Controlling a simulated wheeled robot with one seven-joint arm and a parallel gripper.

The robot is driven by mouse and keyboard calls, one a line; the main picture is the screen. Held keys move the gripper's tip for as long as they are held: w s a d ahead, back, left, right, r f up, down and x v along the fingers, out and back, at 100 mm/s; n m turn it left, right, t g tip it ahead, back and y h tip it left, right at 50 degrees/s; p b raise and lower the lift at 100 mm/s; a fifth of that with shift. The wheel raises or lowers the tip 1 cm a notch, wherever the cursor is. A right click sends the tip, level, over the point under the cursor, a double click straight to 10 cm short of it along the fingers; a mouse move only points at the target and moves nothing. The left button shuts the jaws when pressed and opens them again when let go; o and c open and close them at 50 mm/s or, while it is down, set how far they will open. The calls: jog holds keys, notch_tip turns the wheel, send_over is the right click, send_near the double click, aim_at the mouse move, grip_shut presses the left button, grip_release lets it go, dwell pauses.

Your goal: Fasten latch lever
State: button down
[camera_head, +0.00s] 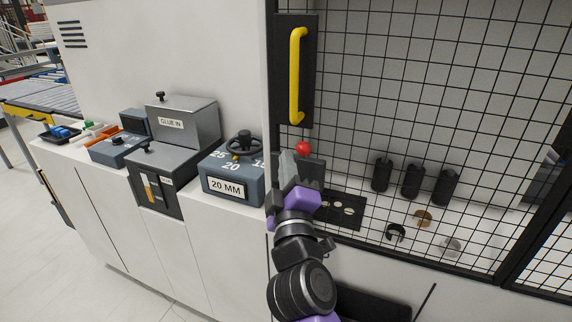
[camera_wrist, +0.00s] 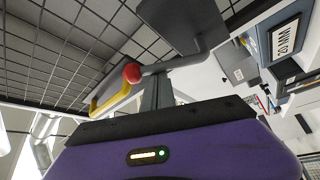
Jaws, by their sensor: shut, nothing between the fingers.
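The latch lever is a grey bar (camera_wrist: 178,62) with a red ball knob (camera_wrist: 132,73) at its end; it is attached at a dark grey latch body (camera_wrist: 180,22) by the guard door's edge. In the head view the red knob (camera_head: 303,148) shows just above my gripper (camera_head: 288,163), and most of the lever is hidden behind it. My gripper is shut and holds nothing. In the wrist view its closed fingers (camera_wrist: 157,90) are close to the lever, just beside the knob; I cannot tell whether they touch it.
A mesh guard door (camera_head: 430,120) with a yellow handle (camera_head: 297,75) is above and right of my gripper. A 20 MM dial box (camera_head: 232,178) and a glue unit (camera_head: 185,125) stand to the left. Black cylinders (camera_head: 412,181) sit behind the mesh.

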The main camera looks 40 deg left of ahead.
jog(key=shift+d+f+m+t+b, duration=0.25)
jog(key=shift+m+t+b, duration=0.2)
jog(key=shift+b, duration=0.9)
jog(key=shift+f+b, duration=0.1)
jog(key=shift+b, duration=0.25)
jog(key=d+f+m+t+h+b, duration=0.1)
jog(key=m+b, duration=0.3)
jog(key=b, duration=0.5)
jog(key=d+f+m+t+h+b, duration=0.1)
jog(key=m+b, duration=0.3)
jog(key=b, duration=0.6)
jog(key=w+d+f+m+t+h+b, duration=0.1)
jog(key=f+m+t+h+b, duration=0.1)
jog(key=b, duration=0.8)
jog(key=shift+d+f+m+t+h, duration=0.15)
jog(key=shift+m+t+h, duration=0.15)
jog(key=shift+m+t, duration=0.25)
jog(key=shift+d+f+m+t+h, duration=0.1)
jog(key=shift+m+t+h, duration=0.2)
jog(key=shift+m, duration=0.4)
jog(key=shift+f+b, duration=0.5)
jog(key=shift+b, duration=0.3)
